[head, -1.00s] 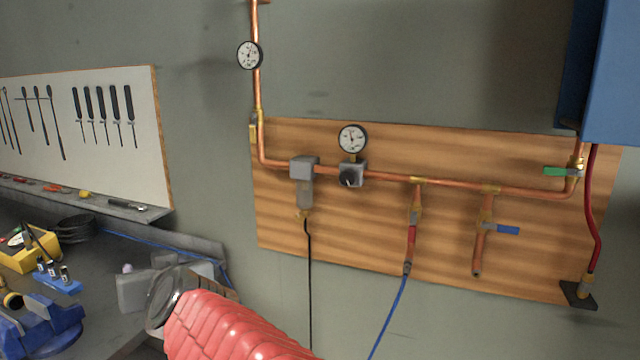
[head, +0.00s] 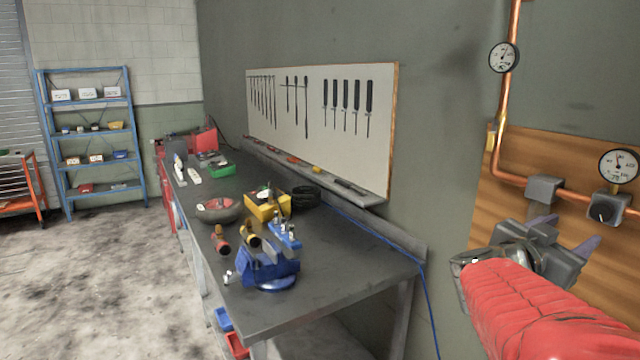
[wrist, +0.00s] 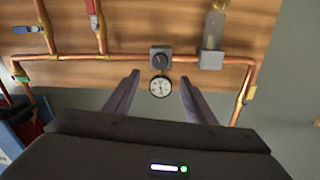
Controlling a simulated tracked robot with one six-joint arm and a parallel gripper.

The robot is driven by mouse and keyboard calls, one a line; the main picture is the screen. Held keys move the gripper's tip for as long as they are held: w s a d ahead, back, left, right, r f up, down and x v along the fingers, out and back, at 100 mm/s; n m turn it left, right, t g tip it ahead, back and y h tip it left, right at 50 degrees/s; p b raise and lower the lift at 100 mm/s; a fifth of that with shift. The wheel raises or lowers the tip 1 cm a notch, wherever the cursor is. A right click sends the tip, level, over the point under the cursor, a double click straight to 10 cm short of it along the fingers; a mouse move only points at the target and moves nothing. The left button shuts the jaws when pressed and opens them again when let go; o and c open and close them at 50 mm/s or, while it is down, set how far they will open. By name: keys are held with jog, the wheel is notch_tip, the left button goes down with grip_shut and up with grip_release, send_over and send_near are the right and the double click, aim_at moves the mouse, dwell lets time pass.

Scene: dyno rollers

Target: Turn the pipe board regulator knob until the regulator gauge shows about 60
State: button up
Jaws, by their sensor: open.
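The regulator is a grey block with a black knob (head: 602,212) on the wooden pipe board (head: 480,215), at the right of the head view. Its round white regulator gauge (head: 619,166) sits above it; the needle points roughly upward, but I cannot read a value. My gripper (head: 565,232) is open and empty, to the left of the knob in this view. The wrist view is upside down: the knob (wrist: 161,57) shows just beyond and between the open fingertips, with the gauge (wrist: 160,87) framed between the fingers. Neither finger visibly touches the knob.
A second gauge (head: 503,57) is on the vertical copper pipe. A grey filter block (head: 545,189) sits beside the regulator. A workbench (head: 350,250) with a blue vise (head: 268,268) stands left of the board. Open floor (head: 100,270) lies further left.

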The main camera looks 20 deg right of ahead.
aim_at(599, 215)
jog(key=d, duration=0.4)
jog(key=w+d, duration=0.1)
jog(key=d, duration=0.8)
jog(key=shift+w+d, duration=0.35)
jog(key=shift+w, duration=0.05)
jog(key=c, duration=1.1)
jog(key=shift+o, duration=0.2)
